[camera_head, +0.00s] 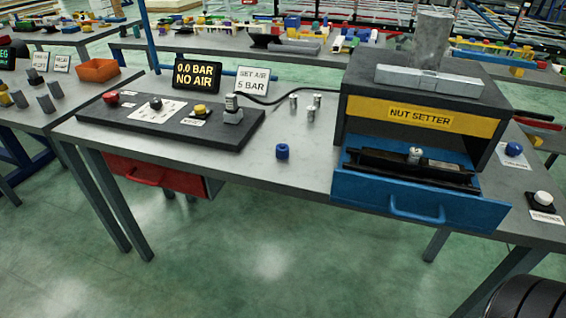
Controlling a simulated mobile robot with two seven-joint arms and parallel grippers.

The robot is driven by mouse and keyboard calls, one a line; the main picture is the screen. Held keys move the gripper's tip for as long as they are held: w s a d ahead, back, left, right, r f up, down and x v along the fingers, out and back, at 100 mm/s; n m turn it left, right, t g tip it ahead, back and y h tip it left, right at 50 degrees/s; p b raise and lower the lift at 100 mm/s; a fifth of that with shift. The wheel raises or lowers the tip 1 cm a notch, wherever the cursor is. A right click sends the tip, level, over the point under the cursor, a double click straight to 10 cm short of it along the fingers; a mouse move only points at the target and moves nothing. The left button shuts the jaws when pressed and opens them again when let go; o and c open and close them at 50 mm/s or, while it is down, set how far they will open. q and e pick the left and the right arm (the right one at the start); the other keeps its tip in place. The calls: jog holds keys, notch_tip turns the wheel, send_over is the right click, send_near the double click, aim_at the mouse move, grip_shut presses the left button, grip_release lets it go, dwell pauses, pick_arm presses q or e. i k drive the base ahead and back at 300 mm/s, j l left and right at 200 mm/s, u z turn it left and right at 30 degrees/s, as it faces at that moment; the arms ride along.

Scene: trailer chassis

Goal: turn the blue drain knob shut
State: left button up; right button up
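Two blue things could be the drain knob, and I cannot tell which is. One is a short blue cylinder (282,151) standing on the bench's front edge, left of the nut setter. How far either is turned cannot be seen. Neither of my grippers is in view.
The grey bench (285,175) carries a dark panel (130,130) with red, black and yellow knobs. A display (196,76) reads 0.0 BAR NO AIR; a sign (253,81) reads SET AIR 5 BAR. The nut setter (419,115) has its blue drawer (419,206) pulled out. A white knob (543,197) sits right.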

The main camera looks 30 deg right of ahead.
aim_at(513, 150)
jog(key=k+l+z, duration=0.2)
jog(key=k, duration=0.2)
jog(key=k+l+z, duration=0.2)
jog(key=k, duration=0.25)
jog(key=k+l+z, duration=0.2)
jog(key=k, duration=0.2)
jog(key=i+l, duration=0.2)
jog(key=l, duration=0.2)
jog(key=i+l, duration=0.2)
jog(key=l, duration=0.2)
jog(key=i+l+z, duration=0.1)
jog(key=l, duration=0.3)
jog(key=i, duration=0.1)
